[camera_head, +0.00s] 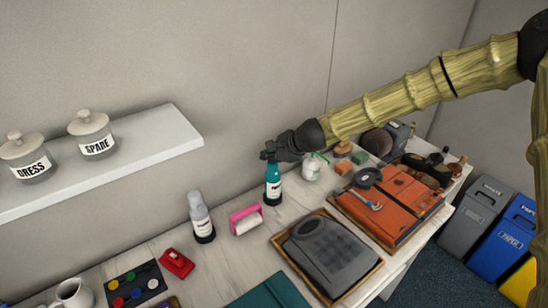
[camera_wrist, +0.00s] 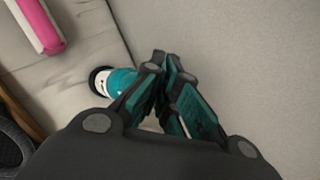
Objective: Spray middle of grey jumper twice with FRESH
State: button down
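The grey jumper (camera_head: 328,252) lies folded in a shallow wooden tray (camera_head: 376,268) on the table. A teal spray bottle (camera_head: 273,190) stands upright behind it, with a white label too small to read. A clear bottle (camera_head: 200,217) with a dark base stands to its left, its label also unreadable. My gripper (camera_head: 268,153) is at the top of the teal bottle. In the wrist view, the teal bottle (camera_wrist: 122,82) runs in behind the left finger of my gripper (camera_wrist: 168,72). The fingertips are close together. The bottle's head is hidden, so I cannot tell whether they grip it.
A pink-and-white roller (camera_head: 246,219) and a red object (camera_head: 176,263) lie left of the tray. An orange case (camera_head: 385,215) with tools is to the right. A white shelf (camera_head: 130,150) with jars is on the wall. Bins (camera_head: 505,238) stand beyond the table's right end.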

jog(key=shift+s+d+f, duration=0.1)
jog(key=shift+d+f, duration=0.05)
jog(key=shift+f, duration=0.35)
jog(key=shift+f+b, duration=0.4)
jog(key=shift+b, duration=0.05)
jog(key=shift+s, duration=0.1)
jog(key=shift+r, duration=0.1)
jog(key=shift+r+p, duration=0.15)
jog(key=shift+p, duration=0.15)
dwell(0.3)
jog(key=shift+w+r+p, duration=0.2)
jog(key=shift+r+p, duration=0.65)
jog(key=shift+r, duration=0.2)
jog(key=shift+w+r+p, duration=0.15)
jog(key=shift+r+p, duration=0.65)
jog(key=shift+r, duration=0.25)
jog(key=shift+r+p, duration=0.85)
jog(key=shift+r, duration=0.35)
